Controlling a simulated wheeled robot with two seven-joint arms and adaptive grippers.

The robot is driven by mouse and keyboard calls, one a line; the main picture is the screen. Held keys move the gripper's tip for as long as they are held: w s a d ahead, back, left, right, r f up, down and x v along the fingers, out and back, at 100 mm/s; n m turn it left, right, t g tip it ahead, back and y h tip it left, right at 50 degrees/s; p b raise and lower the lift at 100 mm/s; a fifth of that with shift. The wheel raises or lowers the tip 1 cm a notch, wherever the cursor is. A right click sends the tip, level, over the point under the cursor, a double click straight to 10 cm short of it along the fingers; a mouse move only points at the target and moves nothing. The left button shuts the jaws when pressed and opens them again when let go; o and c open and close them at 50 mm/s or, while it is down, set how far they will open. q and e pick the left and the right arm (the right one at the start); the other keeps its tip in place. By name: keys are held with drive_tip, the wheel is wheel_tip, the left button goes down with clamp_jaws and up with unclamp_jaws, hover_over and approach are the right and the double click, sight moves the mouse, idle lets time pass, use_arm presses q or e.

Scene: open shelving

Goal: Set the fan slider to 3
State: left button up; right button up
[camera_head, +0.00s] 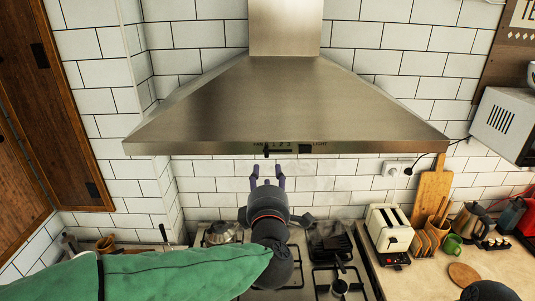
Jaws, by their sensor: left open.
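The steel range hood (285,105) spans the middle of the head view. On its front lip is a fan control with small markings that appear to run up to 3. The dark fan slider (266,151) sits at the left part of that scale. My left gripper (267,174) is open, with its two fingers pointing up just below the slider. A small gap seems to separate the fingertips from the hood lip, and nothing is between them. My right gripper does not show.
A dark light switch (305,148) sits right of the fan scale. A wooden cabinet (50,90) stands at left. The space beneath the hood lip is open.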

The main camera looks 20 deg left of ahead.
sight(267, 155)
use_arm(q)
drive_tip(key=p+x, duration=0.2)
drive_tip(key=x, duration=0.6)
drive_tip(key=shift+w+a, duration=0.1)
drive_tip(key=shift+w, duration=0.25)
clamp_jaws()
